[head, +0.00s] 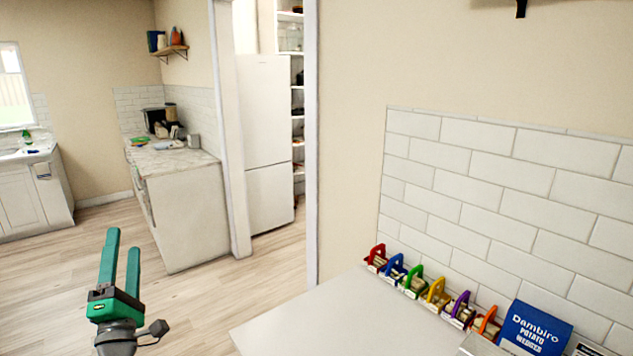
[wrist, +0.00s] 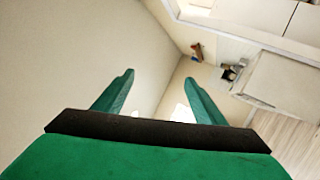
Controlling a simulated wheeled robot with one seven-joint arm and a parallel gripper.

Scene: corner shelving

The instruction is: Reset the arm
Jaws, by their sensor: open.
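My gripper (head: 121,258) is green with a dark band and stands upright at the lower left of the head view. Its two fingers point up and are apart, with nothing between them. In the wrist view my gripper (wrist: 157,92) also shows with both fingers spread and empty, against wall and room. It is over open floor, left of the white counter, and touches nothing that I can see. Most of my arm below the wrist is out of view.
A white counter (head: 330,318) at the lower right holds a row of several colored-handled holders (head: 413,281) and a blue box (head: 535,328) against the tiled wall. A kitchen cabinet (head: 185,215) and a white fridge (head: 266,140) stand farther back. Wooden floor (head: 60,290) is clear around my gripper.

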